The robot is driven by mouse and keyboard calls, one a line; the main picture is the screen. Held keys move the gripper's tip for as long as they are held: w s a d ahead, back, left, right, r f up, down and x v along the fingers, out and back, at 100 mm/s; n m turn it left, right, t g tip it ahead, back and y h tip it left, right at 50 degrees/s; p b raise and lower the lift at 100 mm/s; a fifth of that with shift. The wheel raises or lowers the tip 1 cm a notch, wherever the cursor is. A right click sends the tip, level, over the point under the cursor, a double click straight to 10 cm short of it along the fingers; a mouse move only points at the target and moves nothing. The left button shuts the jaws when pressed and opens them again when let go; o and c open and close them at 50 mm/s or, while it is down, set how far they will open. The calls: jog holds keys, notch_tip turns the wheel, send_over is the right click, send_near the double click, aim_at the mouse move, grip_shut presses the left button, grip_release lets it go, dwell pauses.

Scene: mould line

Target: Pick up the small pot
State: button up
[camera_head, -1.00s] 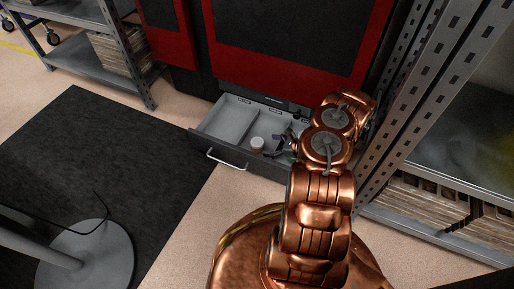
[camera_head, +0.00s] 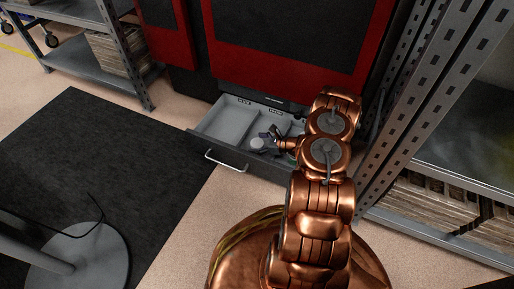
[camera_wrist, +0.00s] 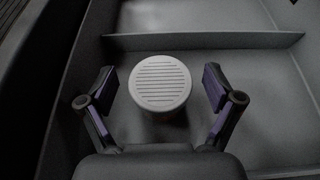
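The small pot (camera_wrist: 160,83) has a round, pale, ribbed lid and stands in a compartment of the open drawer (camera_head: 203,143). In the wrist view it sits between the two fingers of my gripper (camera_wrist: 160,88), with a gap on each side. The fingers are open and do not touch it. In the head view the small pot (camera_head: 257,144) shows just left of my gripper (camera_head: 268,139), partly covered by it.
Drawer dividers (camera_wrist: 205,41) run close beyond the pot. The drawer's front has a handle (camera_head: 226,161). A red and black machine (camera_head: 290,50) stands behind the drawer. A metal shelving rack (camera_head: 400,120) is close on the right. A dark mat (camera_head: 90,160) covers the floor at left.

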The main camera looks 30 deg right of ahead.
jog(key=c, duration=1.3)
jog(key=shift+r, duration=0.1)
